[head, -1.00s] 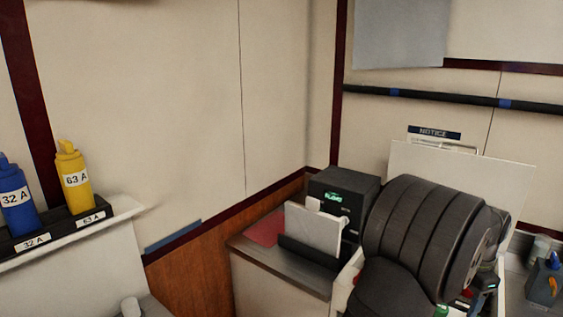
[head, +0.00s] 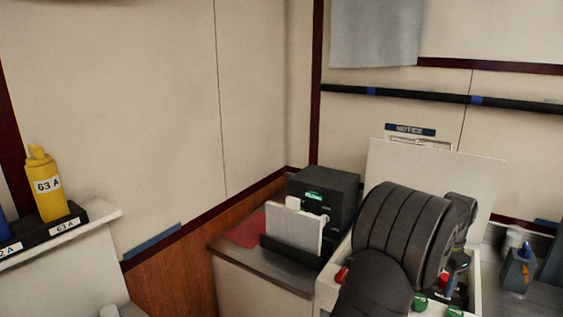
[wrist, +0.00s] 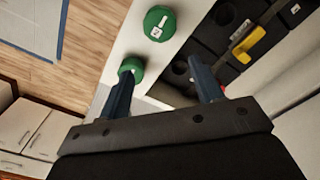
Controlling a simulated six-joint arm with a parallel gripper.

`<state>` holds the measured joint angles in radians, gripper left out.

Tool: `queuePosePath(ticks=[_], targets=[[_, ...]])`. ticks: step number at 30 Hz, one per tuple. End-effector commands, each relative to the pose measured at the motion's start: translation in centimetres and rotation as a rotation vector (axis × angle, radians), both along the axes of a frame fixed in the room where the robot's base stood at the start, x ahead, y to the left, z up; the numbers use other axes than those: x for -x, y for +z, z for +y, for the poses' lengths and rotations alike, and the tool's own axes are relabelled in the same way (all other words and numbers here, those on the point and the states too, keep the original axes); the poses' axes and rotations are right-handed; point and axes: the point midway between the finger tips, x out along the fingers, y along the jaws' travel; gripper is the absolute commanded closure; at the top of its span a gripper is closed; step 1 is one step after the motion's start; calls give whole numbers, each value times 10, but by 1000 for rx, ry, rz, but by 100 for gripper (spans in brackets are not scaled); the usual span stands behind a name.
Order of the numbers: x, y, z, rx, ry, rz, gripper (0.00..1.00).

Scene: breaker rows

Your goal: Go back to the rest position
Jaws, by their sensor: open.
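In the wrist view my gripper (wrist: 163,92) is open, its two blue-grey fingers apart with nothing between them. It is over a white panel edge (wrist: 133,42) that carries green round knobs (wrist: 158,22). A dark row of breakers with a yellow lever (wrist: 247,45) is beyond the right finger. In the head view my dark arm covers much of the white box (head: 330,283), and my fingers are hidden there.
A yellow 63 A bottle (head: 46,190) stands in a dark holder on the left shelf. A black device (head: 325,192) and a white card in a stand (head: 293,228) are on the counter.

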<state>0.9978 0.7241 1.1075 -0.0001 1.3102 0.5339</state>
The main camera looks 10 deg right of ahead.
Motion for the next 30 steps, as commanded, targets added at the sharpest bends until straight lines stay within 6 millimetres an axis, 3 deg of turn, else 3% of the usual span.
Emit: queuePosePath(ticks=[18, 23, 30], targets=[[-107, -62, 7, -1, 74, 1, 40], [-124, -73, 10, 0, 85, 0, 40], [-124, -86, 10, 0, 84, 0, 40]])
